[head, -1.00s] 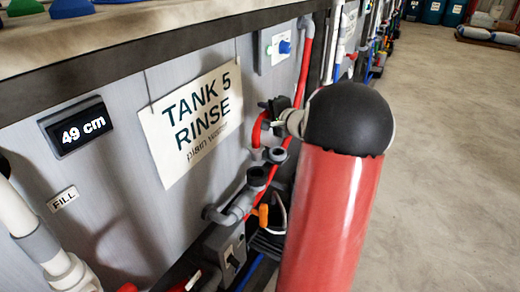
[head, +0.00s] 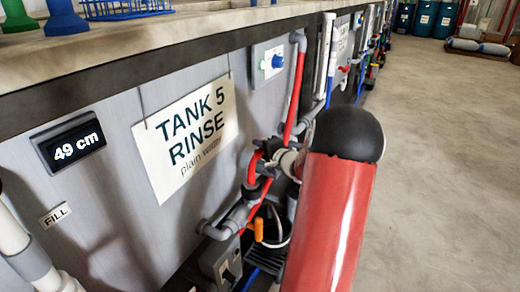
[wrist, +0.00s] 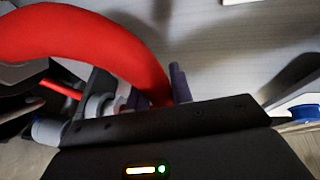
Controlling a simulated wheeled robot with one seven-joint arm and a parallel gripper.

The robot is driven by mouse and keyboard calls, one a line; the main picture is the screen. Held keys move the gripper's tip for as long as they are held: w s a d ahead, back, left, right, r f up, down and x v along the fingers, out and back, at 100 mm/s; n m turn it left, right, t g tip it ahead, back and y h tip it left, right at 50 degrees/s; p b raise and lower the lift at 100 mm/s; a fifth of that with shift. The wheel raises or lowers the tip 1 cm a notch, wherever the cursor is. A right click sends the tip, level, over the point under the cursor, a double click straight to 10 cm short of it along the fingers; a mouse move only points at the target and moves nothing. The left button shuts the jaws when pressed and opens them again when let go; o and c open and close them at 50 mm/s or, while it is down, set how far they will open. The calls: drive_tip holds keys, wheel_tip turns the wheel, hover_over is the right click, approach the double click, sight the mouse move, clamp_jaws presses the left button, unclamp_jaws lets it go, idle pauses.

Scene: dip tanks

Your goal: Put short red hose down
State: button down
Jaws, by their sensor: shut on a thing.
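The short red hose (head: 254,167) is a curved piece in front of the tank wall, just below and right of the TANK 5 RINSE sign (head: 190,140). My gripper (head: 272,148) is shut on it, small and partly hidden by my own arm. In the wrist view the hose (wrist: 95,35) arches from the upper left down to the jaws (wrist: 160,92). In the head view its lower end is close to a grey pipe fitting (head: 249,192); I cannot tell whether they touch.
Grey pipes with an orange valve handle (head: 259,229) run below the hose. A longer red hose (head: 296,92) rises along the wall beside a box with a blue knob (head: 277,61). Open concrete floor (head: 440,150) lies to the right.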

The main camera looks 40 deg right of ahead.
drive_tip(key=shift+f, duration=0.1)
drive_tip(key=c, duration=1.2)
unclamp_jaws()
drive_tip(key=shift+c, duration=0.2)
